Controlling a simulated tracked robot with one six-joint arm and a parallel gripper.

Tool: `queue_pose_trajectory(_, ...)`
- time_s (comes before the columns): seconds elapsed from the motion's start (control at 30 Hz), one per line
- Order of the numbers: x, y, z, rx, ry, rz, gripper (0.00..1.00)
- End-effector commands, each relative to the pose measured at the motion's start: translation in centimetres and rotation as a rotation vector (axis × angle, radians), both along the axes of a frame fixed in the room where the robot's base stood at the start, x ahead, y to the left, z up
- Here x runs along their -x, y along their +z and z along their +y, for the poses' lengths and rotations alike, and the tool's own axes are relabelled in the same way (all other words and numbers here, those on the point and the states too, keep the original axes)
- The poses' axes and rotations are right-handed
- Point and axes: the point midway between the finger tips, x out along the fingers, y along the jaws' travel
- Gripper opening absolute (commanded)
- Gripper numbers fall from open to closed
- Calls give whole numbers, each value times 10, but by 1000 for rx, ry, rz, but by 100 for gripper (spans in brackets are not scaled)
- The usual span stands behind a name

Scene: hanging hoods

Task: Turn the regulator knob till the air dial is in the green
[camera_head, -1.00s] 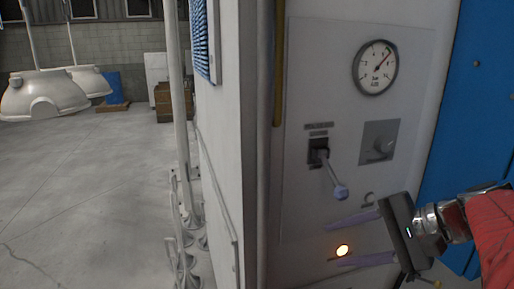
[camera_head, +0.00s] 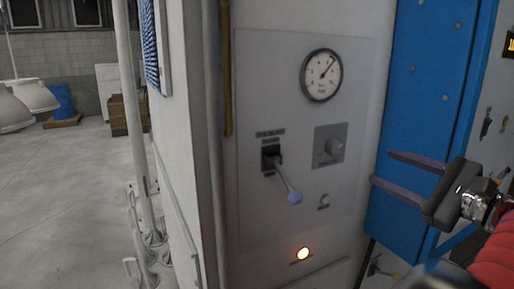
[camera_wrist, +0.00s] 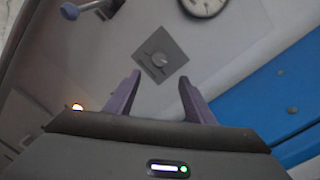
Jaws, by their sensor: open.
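The air dial (camera_head: 321,75) is a round white gauge with a dark rim above the knob. Its needle points to the upper right, but the coloured zones are too small to tell. The dial is partly cut off in the wrist view (camera_wrist: 203,3). My gripper (camera_head: 381,168) is open and empty, to the right of the knob and apart from it.
A lever with a pale ball end (camera_head: 294,197) sticks out left of and below the knob. A blue panel (camera_head: 425,100) is at the right. Open floor (camera_head: 60,200) lies at the left.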

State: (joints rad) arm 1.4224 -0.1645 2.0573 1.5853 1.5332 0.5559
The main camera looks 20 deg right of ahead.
Motion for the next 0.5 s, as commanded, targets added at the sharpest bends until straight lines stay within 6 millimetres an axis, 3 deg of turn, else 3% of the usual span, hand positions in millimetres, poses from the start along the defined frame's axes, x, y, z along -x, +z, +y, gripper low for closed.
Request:
queue_pose_trajectory(0.27, -8, 0, 2, 1, 3, 1, 49)
queue_pose_trajectory(0.5, -32, 0, 5, 1, 4, 2, 49)
